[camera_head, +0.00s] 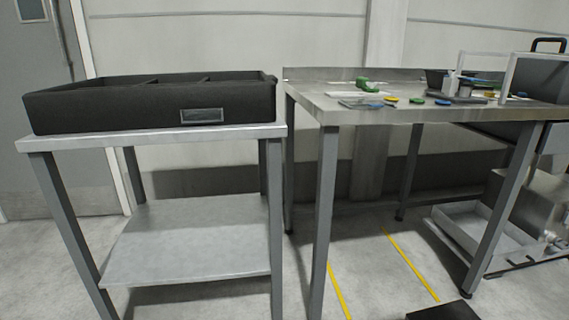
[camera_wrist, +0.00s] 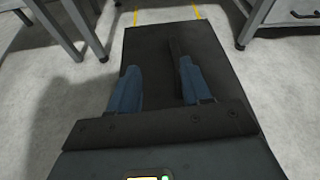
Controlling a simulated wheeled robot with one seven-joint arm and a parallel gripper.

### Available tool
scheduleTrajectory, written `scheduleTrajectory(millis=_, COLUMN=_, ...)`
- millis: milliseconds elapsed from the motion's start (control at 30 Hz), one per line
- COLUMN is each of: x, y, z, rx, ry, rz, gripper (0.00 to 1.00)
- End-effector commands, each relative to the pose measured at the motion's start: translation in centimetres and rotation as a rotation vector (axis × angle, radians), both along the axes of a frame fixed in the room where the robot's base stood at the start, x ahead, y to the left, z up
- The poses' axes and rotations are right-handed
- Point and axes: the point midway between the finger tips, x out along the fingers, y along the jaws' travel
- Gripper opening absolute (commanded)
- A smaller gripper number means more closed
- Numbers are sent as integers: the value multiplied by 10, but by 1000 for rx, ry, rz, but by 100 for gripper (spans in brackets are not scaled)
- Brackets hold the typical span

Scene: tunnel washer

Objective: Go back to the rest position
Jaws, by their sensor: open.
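My gripper (camera_wrist: 158,78) shows in the wrist view with its two blue fingers spread apart and nothing between them. It points down over a flat dark surface that looks like part of my own base, with grey floor (camera_wrist: 60,125) on both sides. My gripper does not show in the head view. No object is in its grasp.
A black divided bin (camera_head: 100,110) stands on a metal table (camera_head: 250,131) with a lower shelf. A steel worktable (camera_head: 320,108) to the right holds small coloured items (camera_head: 391,99). A grey tray (camera_head: 480,232) sits low at far right. Floor between the tables has yellow lines (camera_head: 410,265).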

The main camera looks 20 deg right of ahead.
Motion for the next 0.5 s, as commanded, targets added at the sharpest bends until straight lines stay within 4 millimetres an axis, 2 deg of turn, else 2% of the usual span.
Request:
scheduleTrajectory(millis=33, x=1, y=20, z=3, rx=54, ry=-36, rz=0, gripper=48)
scheduleTrajectory(millis=67, x=2, y=32, z=7, rx=96, ry=-67, rz=-6, gripper=48)
scheduleTrajectory(millis=267, x=-1, y=125, z=49, rx=519, ry=-306, rz=-44, gripper=48)
scheduleTrajectory(millis=400, x=-17, y=184, z=82, rx=887, ry=-438, rz=-76, gripper=48)
scheduleTrajectory(millis=500, x=-34, y=220, z=107, rx=1174, ry=-504, rz=-111, gripper=48)
